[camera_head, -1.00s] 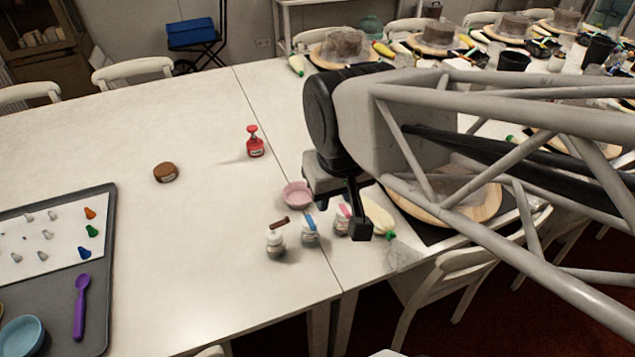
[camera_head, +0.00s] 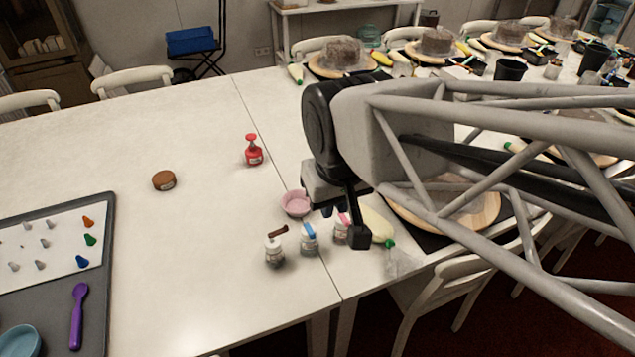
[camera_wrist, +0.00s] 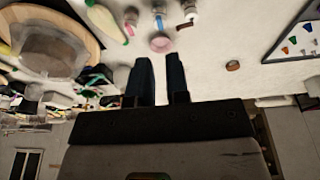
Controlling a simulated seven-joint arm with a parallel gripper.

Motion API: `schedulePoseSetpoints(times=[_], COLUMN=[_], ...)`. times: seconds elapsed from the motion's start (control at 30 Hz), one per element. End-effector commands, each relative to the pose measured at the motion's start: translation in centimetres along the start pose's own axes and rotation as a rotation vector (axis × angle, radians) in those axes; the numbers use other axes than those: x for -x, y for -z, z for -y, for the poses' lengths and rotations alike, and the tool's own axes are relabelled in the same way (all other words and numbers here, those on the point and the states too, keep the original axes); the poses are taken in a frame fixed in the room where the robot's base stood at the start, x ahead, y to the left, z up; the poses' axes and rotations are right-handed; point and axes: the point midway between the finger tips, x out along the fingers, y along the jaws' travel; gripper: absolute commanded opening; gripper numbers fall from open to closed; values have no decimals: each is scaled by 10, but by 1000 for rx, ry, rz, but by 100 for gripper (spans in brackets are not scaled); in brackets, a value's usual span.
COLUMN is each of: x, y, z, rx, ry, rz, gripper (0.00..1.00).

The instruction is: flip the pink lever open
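The pink lever (camera_head: 342,220) sits on top of a small white-and-clear jar (camera_head: 341,236), the rightmost of three similar jars near the table's front edge. In the wrist view the pink lever (camera_wrist: 129,18) shows at the top, beyond the fingertips. My gripper (camera_head: 359,238) is just right of the pink-lever jar in the head view and partly overlaps it. I cannot tell whether they touch. In the wrist view my gripper (camera_wrist: 160,60) has two dark fingers with an empty gap between them.
Left of it stand a blue-lever jar (camera_head: 309,238) and a brown-lever jar (camera_head: 275,251). A pink bowl (camera_head: 296,204) is just behind. A piping bag (camera_head: 376,228) and a round wooden turntable (camera_head: 480,215) are at right. The table's left middle is mostly clear.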

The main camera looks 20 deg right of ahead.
Motion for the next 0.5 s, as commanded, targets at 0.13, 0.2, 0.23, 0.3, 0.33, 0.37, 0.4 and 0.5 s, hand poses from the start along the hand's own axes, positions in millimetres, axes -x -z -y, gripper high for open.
schedulePoseSetpoints(times=[0.13,0.2,0.23,0.3,0.33,0.37,0.4,0.5], x=[-2,-4,-4,-8,-9,-11,-13,-19], y=[4,7,9,14,16,18,22,32], z=[-1,-1,-2,-3,-3,-4,-4,-6], rx=[11,22,29,46,54,63,76,112], ry=[-4,-7,-9,-15,-17,-20,-23,-32], rz=[9,16,20,33,39,46,54,79], gripper=[0,0,0,0,0,0,0,0])
